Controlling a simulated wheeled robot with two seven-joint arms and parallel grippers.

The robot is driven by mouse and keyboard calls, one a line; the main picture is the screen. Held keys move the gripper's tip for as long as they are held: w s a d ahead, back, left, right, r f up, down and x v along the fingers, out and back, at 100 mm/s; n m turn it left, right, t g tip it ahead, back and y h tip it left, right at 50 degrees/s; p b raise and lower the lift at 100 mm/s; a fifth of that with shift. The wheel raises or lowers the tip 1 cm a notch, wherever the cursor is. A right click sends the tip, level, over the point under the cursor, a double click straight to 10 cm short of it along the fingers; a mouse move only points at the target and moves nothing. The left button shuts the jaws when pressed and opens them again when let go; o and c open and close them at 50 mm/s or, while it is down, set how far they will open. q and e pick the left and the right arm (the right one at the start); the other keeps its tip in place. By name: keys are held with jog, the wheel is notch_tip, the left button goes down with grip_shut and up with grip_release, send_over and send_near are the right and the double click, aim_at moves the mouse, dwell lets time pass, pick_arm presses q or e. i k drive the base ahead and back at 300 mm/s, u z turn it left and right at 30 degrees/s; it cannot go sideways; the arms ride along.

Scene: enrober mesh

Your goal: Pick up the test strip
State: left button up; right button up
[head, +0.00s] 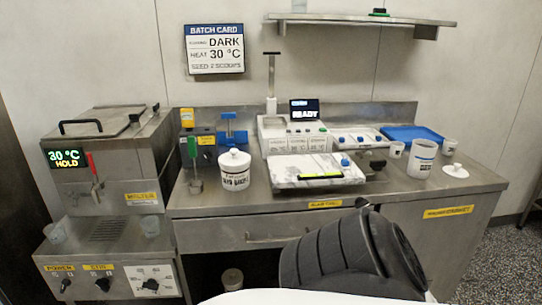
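A thin yellow-green strip with a dark edge (320,176) lies at the front of the white marbled slab (290,181) on the steel bench. It may be the test strip, but it is too small to tell for sure. Neither of my grippers shows in the head view. A dark ribbed part of mine rises at the bottom centre, in front of the bench, and hides part of the drawer front.
A lidded white jar (234,170) stands left of the slab. Behind the slab is a white unit with a READY screen (304,109). Right are a white tub (422,158), small cups, a loose lid (455,171) and a blue tray (411,134). A steel heater (112,155) stands left.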

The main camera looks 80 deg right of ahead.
aim_at(343, 164)
jog(key=z, duration=3)
